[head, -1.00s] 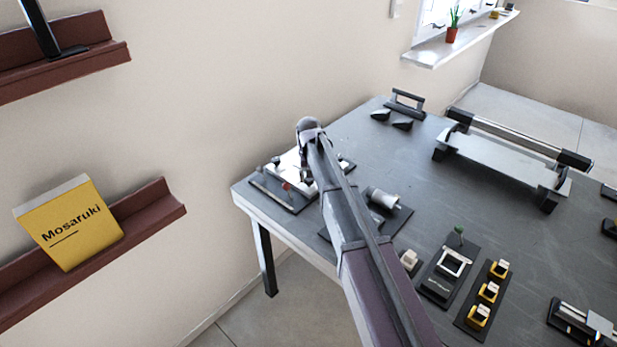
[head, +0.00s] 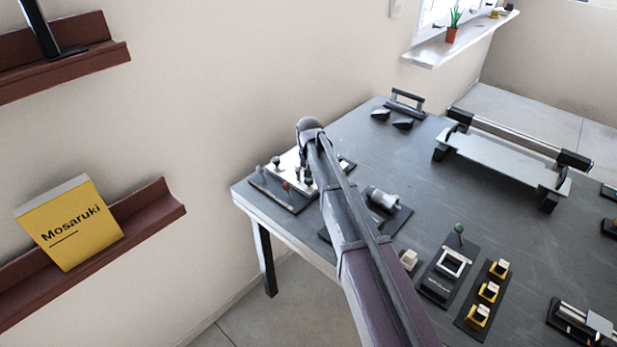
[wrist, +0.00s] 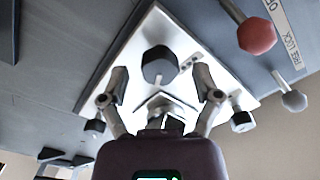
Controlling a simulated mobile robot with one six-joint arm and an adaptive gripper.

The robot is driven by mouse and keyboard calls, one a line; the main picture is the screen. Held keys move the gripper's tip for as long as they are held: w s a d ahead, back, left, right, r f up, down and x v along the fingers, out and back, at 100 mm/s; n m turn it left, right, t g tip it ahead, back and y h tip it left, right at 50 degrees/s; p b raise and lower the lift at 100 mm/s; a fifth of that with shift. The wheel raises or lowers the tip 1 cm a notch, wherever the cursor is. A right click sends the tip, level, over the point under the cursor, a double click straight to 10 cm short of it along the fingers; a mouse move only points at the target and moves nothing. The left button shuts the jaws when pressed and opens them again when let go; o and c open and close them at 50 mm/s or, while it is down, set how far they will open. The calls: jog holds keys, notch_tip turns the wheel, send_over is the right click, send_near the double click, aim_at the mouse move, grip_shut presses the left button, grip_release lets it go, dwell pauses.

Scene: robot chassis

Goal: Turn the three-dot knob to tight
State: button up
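A dark, many-sided knob (wrist: 158,66) stands on a white plate (wrist: 140,40) in the wrist view. Small dark marks (wrist: 190,61) show on the plate just right of the knob, too small to count surely. My gripper (wrist: 160,82) is open, one finger on each side in front of the knob. I see nothing between the fingers, and whether they touch the knob is unclear. In the head view the white plate (head: 290,160) is at the table's far left corner, and my arm hides much of it.
A red ball-topped lever (wrist: 257,36) and a grey one (wrist: 294,101) stand beside the plate, near a label (wrist: 283,36). Dark-tipped parts (wrist: 242,121) are at the plate's edges.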

jog(key=shift+n, duration=0.5)
jog(key=n, duration=0.5)
jog(key=shift+n, duration=0.3)
jog(key=n, duration=0.6)
jog(key=shift+s+a+n, duration=0.1)
jog(key=shift+n, duration=0.3)
notch_tip(320, 180, up, 14)
jog(key=p, duration=1.4)
jog(key=s+d+f+m+b, duration=0.3)
jog(key=s+d+m, duration=0.3)
jog(key=s+d, duration=0.4)
jog(key=s+d+f+m+b, duration=0.3)
jog(key=s+d+m, duration=0.3)
jog(key=s+d, duration=0.4)
jog(key=shift+s+d+f, duration=0.25)
jog(key=shift+s+d, duration=0.05)
jog(key=shift+s, duration=0.5)
jog(key=shift+s+d+m, duration=0.4)
jog(key=shift+s, duration=0.35)
jog(key=shift+s+d+m, duration=0.4)
jog(key=shift+s, duration=0.35)
jog(key=shift+s+d+m, duration=0.4)
jog(key=shift+s, duration=0.35)
